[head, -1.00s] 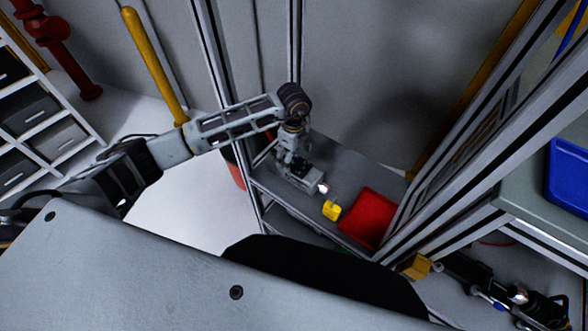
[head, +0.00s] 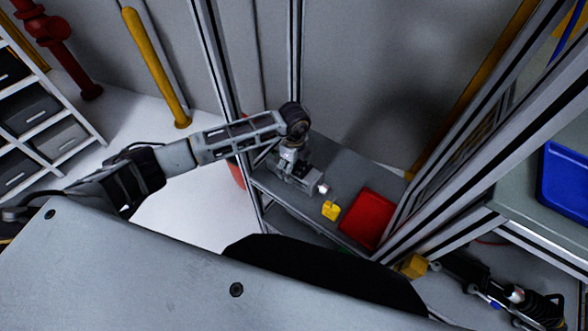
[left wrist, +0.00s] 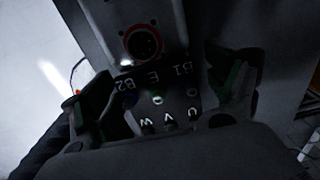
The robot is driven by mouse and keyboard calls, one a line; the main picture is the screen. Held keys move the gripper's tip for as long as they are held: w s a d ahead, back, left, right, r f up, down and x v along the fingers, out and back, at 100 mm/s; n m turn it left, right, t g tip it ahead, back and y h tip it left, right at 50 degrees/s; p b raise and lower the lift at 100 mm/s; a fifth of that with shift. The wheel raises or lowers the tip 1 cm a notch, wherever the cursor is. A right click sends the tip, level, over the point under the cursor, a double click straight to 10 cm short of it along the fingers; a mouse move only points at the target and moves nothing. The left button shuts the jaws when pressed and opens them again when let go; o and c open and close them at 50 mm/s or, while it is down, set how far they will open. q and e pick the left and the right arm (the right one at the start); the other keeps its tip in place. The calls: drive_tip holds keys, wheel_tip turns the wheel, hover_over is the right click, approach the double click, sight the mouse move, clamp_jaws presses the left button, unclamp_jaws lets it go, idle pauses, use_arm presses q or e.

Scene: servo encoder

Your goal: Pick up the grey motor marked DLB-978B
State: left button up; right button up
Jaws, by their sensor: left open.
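The grey motor (head: 314,188) lies on the dark shelf in the head view, with a bright shaft end on its right. My left gripper (head: 291,173) is over it and hides much of its body. In the left wrist view, the motor's dark face (left wrist: 160,85) carries a round red-ringed connector and the letters B1, E, B2, U, V and W. My left gripper (left wrist: 165,95) is open, with one finger on either side of this face. I cannot tell whether the fingers touch it. The marking DLB-978B is not readable.
A yellow block (head: 330,210) and a red tray (head: 368,218) are on the shelf (head: 352,165), right of the motor. Metal posts frame the shelf. A blue bin (head: 565,180) stands on the right bench. A dark jointed arm (head: 500,290) shows at lower right; its gripper is unclear.

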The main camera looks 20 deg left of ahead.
use_arm(q)
drive_tip(key=shift+f, duration=0.35)
drive_tip(key=shift+c, duration=0.3)
clamp_jaws()
drive_tip(key=shift+w+r, duration=0.1)
drive_tip(key=shift+w, duration=0.05)
idle(0.4)
